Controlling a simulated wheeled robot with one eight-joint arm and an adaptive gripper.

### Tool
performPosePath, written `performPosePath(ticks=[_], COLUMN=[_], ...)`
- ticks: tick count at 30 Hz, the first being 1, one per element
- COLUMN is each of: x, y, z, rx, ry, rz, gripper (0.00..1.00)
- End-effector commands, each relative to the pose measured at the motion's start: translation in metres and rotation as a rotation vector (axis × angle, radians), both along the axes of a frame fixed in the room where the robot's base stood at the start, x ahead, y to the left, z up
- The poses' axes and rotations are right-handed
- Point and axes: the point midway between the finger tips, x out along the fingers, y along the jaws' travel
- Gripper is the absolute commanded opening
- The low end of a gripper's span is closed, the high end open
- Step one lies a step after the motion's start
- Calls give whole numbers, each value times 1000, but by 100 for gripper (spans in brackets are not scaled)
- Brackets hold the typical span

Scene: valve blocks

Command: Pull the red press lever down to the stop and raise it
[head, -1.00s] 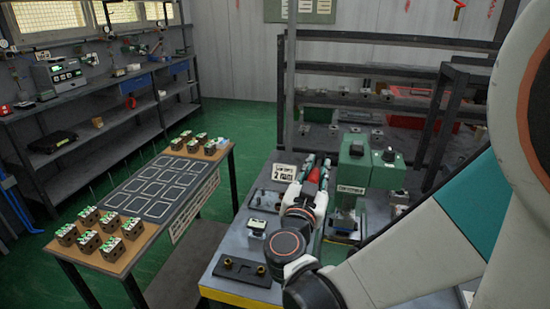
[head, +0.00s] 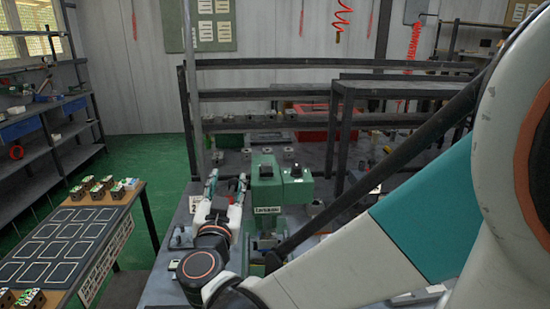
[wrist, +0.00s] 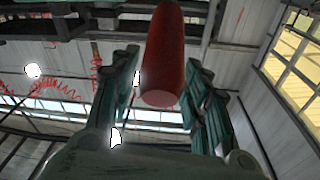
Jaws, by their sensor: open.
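The red press lever's handle (wrist: 163,58) shows large in the wrist view, between the two fingers of my gripper (head: 228,175). The fingers are open, one on each side, with visible gaps to the handle. In the head view I cannot make out the red handle. The green press (head: 266,190) stands just right of my gripper on the workbench, with a second green block (head: 297,182) beside it. My wrist hides part of the bench and the press's lower left side.
A table (head: 125,215) with marked squares and several small valve blocks (head: 90,184) stands at the left. Dark metal racks (head: 330,66) stand behind the press. Green floor (head: 155,163) is free between the table and the left shelves. A sign is partly hidden beside my gripper.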

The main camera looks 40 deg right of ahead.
Motion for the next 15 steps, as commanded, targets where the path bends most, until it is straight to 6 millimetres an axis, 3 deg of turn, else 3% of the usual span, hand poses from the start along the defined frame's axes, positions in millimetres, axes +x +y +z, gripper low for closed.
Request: performPosePath(ticks=[15], x=[-2], y=[0], z=[56], rx=[1], ry=[1], rz=[0], gripper=[43])
